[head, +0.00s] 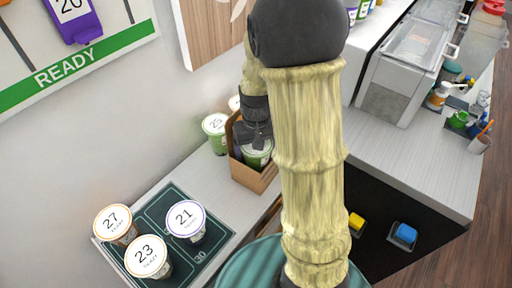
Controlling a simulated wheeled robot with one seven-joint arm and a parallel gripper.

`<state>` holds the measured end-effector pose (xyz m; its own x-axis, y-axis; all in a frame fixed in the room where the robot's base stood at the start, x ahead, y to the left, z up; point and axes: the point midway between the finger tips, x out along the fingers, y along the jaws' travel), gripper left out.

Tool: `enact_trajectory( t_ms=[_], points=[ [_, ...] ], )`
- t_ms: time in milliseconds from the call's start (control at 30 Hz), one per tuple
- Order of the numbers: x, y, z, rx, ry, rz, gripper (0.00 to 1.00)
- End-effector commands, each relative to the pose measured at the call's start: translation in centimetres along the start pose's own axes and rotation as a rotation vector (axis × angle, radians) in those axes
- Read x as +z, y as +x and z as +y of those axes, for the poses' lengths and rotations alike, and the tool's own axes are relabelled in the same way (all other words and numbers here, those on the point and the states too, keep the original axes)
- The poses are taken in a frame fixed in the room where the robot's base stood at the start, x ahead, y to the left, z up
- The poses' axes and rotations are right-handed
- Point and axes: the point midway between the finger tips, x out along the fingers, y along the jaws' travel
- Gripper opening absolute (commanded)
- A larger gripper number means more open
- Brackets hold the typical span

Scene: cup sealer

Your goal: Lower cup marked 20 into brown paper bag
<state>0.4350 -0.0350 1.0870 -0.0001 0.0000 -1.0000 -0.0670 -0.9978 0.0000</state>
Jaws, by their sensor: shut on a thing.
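The brown paper bag (254,180) stands open on the grey counter, just left of my arm. My gripper (257,140) is at the bag's mouth, pointing down, and is shut on a green-and-white cup (257,158). That cup is at least partly inside the bag, behind its front wall. No number can be read on it, because my gripper covers its upper part. Whether its base touches the bag's bottom is hidden.
A green cup marked 25 (215,127) stands close behind the bag's left side, with another lid (234,103) behind. Cups marked 27 (114,224), 23 (148,257) and 21 (186,220) stand on a dark tray (209,246). A READY board (85,62) hangs on the wall.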

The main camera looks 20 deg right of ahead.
Motion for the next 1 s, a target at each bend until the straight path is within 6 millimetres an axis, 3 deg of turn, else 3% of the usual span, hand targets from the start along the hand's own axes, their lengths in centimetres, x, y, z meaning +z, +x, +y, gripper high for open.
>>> enact_trajectory(
  t_ms=[1000],
  points=[
    [0.0, 1.2, 0.0, 0.0, 0.0, 0.001, 0.45]
  ],
)
